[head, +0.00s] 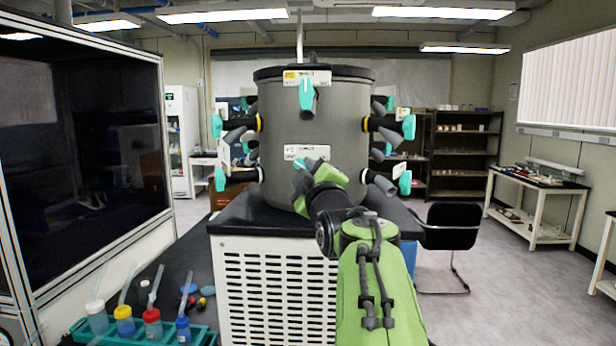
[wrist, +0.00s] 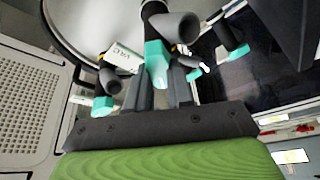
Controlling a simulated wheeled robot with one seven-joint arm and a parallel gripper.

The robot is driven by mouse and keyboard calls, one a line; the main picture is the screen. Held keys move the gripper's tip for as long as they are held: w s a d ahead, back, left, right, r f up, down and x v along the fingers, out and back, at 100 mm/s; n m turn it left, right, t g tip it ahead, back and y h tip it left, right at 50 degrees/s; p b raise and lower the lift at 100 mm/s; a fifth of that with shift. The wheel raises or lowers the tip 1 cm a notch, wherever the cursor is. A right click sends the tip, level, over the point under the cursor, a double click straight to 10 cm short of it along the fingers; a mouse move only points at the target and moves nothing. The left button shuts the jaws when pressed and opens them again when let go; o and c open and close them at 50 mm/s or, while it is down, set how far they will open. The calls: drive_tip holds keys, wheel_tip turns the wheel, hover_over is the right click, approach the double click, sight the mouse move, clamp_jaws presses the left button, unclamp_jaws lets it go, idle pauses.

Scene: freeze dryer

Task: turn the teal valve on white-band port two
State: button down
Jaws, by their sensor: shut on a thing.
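The grey drum (head: 315,125) of the freeze dryer carries dark ports with teal valves. My gripper (head: 306,172) is at the lower front of the drum, just under a white label plate (head: 305,153). In the wrist view my gripper's two dark fingers (wrist: 162,88) stand on either side of a teal valve (wrist: 157,64) and are shut on it. A bit of teal also shows at the fingertips in the head view. The port behind this valve is mostly hidden by my gripper in the head view. I cannot make out its band colour.
Other valves stand close by: an upper front one (head: 306,95), a lower left one (head: 220,179) and a lower right one (head: 405,182). Yellow bands show on the upper side ports. A rack of capped bottles (head: 128,331) sits at lower left. A black chair (head: 452,226) stands right.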

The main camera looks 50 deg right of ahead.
drive_tip(key=shift+w+a+f+m+g+h+b, duration=0.1)
drive_tip(key=shift+m+g+h+b, duration=0.45)
drive_tip(key=shift+m+h+b, duration=1.3)
drive_tip(key=shift+w+f+m+g+h+b, duration=0.15)
drive_tip(key=shift+m+g+b, duration=0.5)
drive_tip(key=shift+m, duration=2.35)
drive_tip(key=shift+s+a+r+m+g+h+b, duration=0.1)
drive_tip(key=shift+m+g+h+b, duration=0.3)
drive_tip(key=shift+m+h+b, duration=1.5)
drive_tip(key=shift+m+y+p, duration=0.35)
drive_tip(key=shift+m+y, duration=0.45)
drive_tip(key=shift+m, duration=0.05)
drive_tip(key=c, duration=1)
unclamp_jaws()
